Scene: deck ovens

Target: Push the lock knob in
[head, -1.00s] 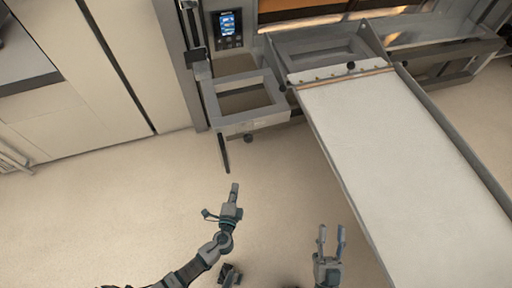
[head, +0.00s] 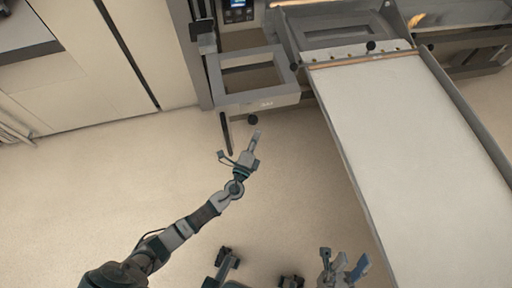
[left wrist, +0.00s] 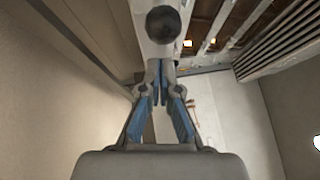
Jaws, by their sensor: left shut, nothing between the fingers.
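The lock knob is a round black knob (head: 252,119) on the front edge of the grey rectangular frame (head: 228,101). In the left wrist view the knob (left wrist: 163,24) is large at the top, just beyond my fingertips. My left gripper (head: 256,134) is shut and empty, its tips just below the knob in the head view. It also shows in the left wrist view (left wrist: 160,68). I cannot tell whether the tips touch the knob. My right gripper (head: 345,264) is open and empty at the bottom of the head view, away from the knob.
A long white loader belt (head: 410,150) in a grey frame runs down the right side. Another black knob (head: 371,46) is at its far end. A control panel (head: 238,10) is above the frame. Open floor (head: 100,190) lies to the left.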

